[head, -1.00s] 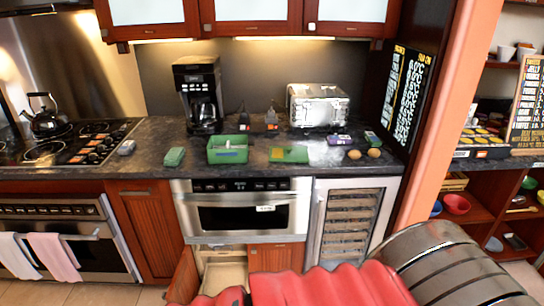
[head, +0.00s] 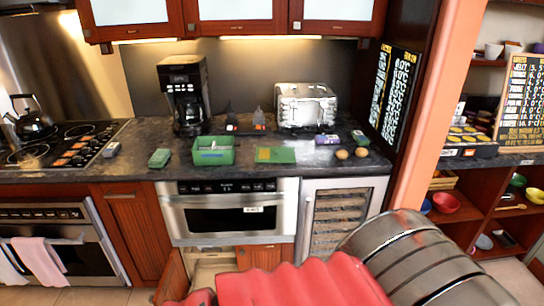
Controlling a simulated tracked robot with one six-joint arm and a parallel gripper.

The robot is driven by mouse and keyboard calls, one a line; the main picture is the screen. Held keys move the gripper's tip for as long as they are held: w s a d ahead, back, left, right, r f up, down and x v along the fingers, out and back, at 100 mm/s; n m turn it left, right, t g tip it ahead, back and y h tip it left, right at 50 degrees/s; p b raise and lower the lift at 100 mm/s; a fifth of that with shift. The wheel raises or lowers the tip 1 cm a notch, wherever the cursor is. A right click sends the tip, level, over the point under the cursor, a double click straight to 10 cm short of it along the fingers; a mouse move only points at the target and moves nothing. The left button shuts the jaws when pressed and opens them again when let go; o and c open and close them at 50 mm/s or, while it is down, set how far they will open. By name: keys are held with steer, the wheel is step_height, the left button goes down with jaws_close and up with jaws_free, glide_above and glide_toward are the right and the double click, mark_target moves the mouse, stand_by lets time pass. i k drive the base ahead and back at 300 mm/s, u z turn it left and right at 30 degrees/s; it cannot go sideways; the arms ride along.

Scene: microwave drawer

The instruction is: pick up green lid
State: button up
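A flat green lid (head: 276,155), with a yellowish patch at its left, lies on the dark countertop (head: 335,170) near the front edge. An open green box (head: 213,150) with something pale inside stands just left of it. My gripper is not in view; only red and metallic parts of my own body show at the bottom right. Nothing is seen touching the lid.
A small green item (head: 159,158) lies left of the box. Two brown egg-like items (head: 342,154) lie right of the lid. A coffee maker (head: 184,95) and toaster (head: 306,106) stand behind. A microwave drawer (head: 230,212) is below the counter.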

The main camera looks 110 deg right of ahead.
mark_target(264, 154)
steer(key=z, duration=0.05)
steer(key=k, duration=2.45)
steer(key=z, duration=1.65)
steer(key=i, duration=0.65)
